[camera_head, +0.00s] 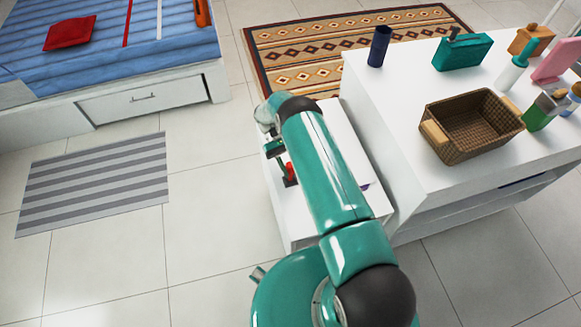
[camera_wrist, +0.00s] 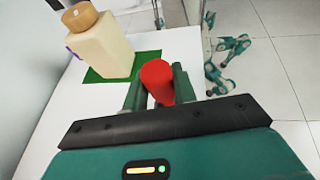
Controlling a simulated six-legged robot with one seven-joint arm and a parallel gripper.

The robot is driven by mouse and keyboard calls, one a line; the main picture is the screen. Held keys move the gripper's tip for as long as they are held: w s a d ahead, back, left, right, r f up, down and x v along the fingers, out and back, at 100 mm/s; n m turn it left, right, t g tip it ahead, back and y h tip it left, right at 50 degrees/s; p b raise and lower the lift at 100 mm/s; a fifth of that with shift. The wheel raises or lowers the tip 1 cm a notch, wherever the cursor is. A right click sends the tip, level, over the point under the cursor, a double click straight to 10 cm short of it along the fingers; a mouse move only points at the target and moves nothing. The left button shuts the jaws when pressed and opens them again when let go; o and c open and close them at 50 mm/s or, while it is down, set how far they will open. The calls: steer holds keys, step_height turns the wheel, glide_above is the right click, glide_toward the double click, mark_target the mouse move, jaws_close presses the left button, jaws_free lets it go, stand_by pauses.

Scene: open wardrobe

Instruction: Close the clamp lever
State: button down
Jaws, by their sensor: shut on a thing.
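The clamp lever's red handle (camera_wrist: 157,80) stands between my gripper's two green fingers in the wrist view. My gripper (camera_wrist: 159,88) is shut on it. In the head view the red lever (camera_head: 289,172) shows beside my arm, on the low white cabinet (camera_head: 292,222). My gripper is mostly hidden there by my arm. The clamp's base is dark and small in the head view, and its exact angle cannot be told.
A cream bottle (camera_wrist: 100,45) with a tan cap stands on a green mat (camera_wrist: 122,74) close to my gripper. The taller white counter (camera_head: 400,150) holds a wicker basket (camera_head: 470,128) and several items. Tiled floor is open left of the cabinet, around a striped mat (camera_head: 95,185).

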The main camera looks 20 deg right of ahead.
steer(key=shift+w+a+r, duration=0.1)
steer(key=shift+w+a, duration=0.35)
steer(key=shift+w, duration=0.15)
steer(key=shift+w+r+g, duration=0.1)
steer(key=shift+r+g, duration=0.1)
steer(key=shift+g, duration=0.1)
steer(key=c, duration=1.2)
jaws_free()
steer(key=shift+o, duration=0.4)
steer(key=shift+d+f, duration=0.1)
steer(key=shift+d, duration=0.1)
steer(key=shift+r, duration=0.3)
steer(key=r, duration=0.3)
steer(key=shift+s+r, duration=0.1)
steer(key=shift+s, duration=0.25)
steer(key=s+r, duration=0.9)
steer(key=s, duration=0.4)
steer(key=shift+s, duration=0.3)
